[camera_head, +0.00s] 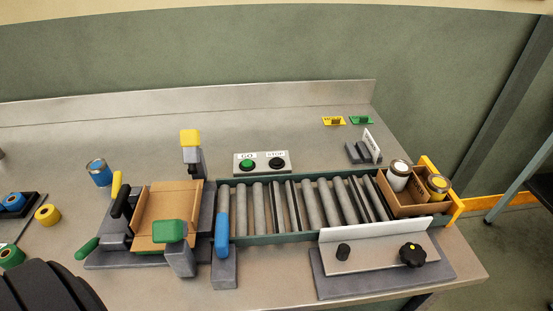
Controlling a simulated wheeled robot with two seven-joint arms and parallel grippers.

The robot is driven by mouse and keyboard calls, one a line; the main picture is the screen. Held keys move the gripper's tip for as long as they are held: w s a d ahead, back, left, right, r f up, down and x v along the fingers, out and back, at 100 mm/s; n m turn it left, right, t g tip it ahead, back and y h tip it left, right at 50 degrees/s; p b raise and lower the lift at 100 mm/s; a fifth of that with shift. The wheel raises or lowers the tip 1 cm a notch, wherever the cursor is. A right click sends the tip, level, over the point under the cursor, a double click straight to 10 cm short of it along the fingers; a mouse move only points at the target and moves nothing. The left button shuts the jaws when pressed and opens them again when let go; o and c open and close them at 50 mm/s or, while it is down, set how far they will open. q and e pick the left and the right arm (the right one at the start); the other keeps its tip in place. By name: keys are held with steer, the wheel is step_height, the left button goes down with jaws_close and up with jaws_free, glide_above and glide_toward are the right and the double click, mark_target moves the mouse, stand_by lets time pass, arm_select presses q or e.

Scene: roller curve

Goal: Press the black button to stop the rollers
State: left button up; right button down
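A black button (277,163) sits on the right half of a light control box (261,169) on the bench, behind the rollers. The label above it reads STOP. A green button (247,165) labelled GO sits to its left on the same box. The grey rollers (295,206) run in a dark green frame in front of the box. A single frame does not show whether they turn. Neither of my grippers is in view, and nothing touches or covers the black button.
At the left end, another brown carton (168,203) sits among coloured handles. The bench around the control box is clear.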

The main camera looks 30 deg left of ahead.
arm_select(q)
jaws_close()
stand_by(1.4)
